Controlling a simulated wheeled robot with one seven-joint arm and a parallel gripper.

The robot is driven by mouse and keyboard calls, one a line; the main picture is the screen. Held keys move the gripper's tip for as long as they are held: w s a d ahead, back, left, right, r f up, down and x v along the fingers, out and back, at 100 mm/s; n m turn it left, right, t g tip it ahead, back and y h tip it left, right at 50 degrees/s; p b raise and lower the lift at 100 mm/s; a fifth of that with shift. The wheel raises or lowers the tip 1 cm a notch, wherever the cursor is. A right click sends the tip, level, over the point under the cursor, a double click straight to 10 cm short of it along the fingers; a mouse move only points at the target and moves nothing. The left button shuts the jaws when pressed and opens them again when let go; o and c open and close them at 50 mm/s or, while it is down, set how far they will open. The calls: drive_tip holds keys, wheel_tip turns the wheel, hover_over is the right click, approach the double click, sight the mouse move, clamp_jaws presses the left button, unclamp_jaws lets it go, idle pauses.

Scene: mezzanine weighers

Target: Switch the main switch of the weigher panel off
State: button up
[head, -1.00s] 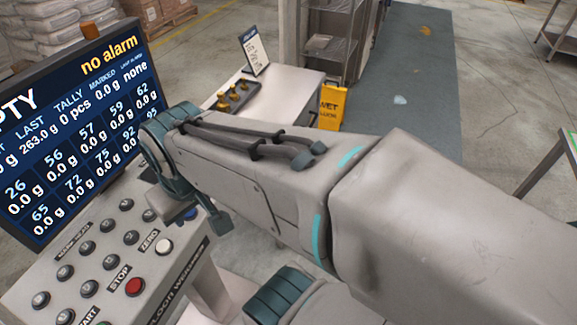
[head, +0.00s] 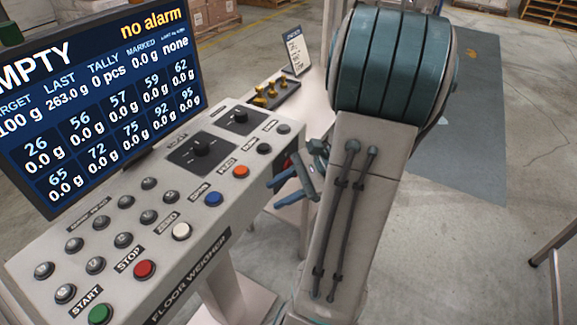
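My gripper (head: 303,176) is beside that end face, with blue-grey fingers near the red part. I cannot tell whether it touches it or how far its fingers are apart.
A screen (head: 95,90) reading "no alarm" stands behind the panel. Start (head: 99,313) and stop (head: 144,269) buttons are at the near edge. Behind, a pale table holds a tray of brass weights (head: 272,94) and a sign (head: 295,52).

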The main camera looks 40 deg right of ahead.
drive_tip(key=s+d+f+m+t+h+b, duration=0.25)
drive_tip(key=d+m+t, duration=0.35)
drive_tip(key=d, duration=0.3)
drive_tip(key=s+d+f+m+t+h+b, duration=0.1)
drive_tip(key=s+d+f+m+t, duration=0.1)
drive_tip(key=d+f+m+t, duration=0.5)
drive_tip(key=w+a+r, duration=0.1)
drive_tip(key=w+a, duration=0.1)
drive_tip(key=w, duration=0.4)
drive_tip(key=w+a+r+n+g, duration=0.1)
drive_tip(key=w, duration=0.5)
drive_tip(key=shift+w+a+r+g+p, duration=0.15)
drive_tip(key=shift+a+r+g+p, duration=0.15)
drive_tip(key=shift+a+p, duration=0.05)
drive_tip(key=shift+c, duration=0.4)
clamp_jaws()
